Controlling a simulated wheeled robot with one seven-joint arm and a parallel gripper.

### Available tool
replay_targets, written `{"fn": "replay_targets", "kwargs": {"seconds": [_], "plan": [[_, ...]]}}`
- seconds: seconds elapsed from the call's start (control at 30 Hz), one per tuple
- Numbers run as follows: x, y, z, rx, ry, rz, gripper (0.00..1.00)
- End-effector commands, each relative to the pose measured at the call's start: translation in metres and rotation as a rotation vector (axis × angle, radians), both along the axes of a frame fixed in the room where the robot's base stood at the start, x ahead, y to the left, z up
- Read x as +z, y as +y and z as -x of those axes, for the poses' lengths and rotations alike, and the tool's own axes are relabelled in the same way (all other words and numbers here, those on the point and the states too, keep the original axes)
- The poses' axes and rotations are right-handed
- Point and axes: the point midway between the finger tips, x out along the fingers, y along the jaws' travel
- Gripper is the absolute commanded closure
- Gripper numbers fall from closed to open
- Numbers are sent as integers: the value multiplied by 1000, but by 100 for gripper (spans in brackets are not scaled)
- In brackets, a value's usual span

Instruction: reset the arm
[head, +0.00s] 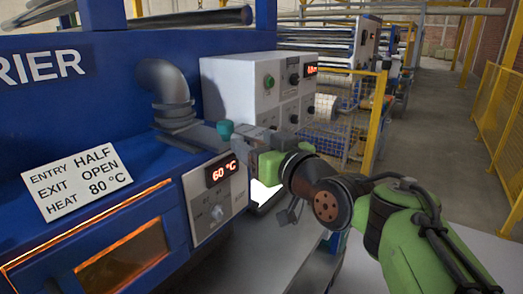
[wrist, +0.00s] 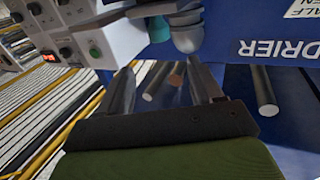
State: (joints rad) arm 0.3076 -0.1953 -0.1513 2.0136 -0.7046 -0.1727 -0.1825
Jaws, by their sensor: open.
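My arm reaches in from the lower right of the head view. My gripper (head: 243,141) is in front of the blue drier, just above the 60 °C control panel (head: 217,190) and close to a teal knob (head: 225,129). In the wrist view my gripper (wrist: 163,86) has its two dark fingers apart, with nothing held between them. I cannot tell whether a finger touches anything.
The drier (head: 110,100) fills the left, with a grey elbow pipe (head: 172,85) and a white sign (head: 78,183) reading entry HALF, exit OPEN, heat 80 °C. A white control box (head: 245,88) stands behind my gripper. Open floor (head: 440,130) lies at the right.

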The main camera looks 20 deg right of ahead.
Motion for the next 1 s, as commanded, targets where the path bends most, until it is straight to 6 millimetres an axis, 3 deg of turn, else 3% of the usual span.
{"fn": "replay_targets", "kwargs": {"seconds": [0.17, 0.53, 0.67, 0.77, 0.8, 0.9, 1.0], "plan": [[0, -4, 16, -1, -1, 1, 35], [0, -4, 16, 0, 0, 1, 35], [-12, 10, 31, 5, 109, 19, 35], [-53, 29, 76, -12, 378, 64, 35], [-73, 33, 102, -31, 506, 82, 35], [-118, 29, 166, -99, 780, 114, 35], [-146, 20, 216, -164, 966, 127, 35]]}}
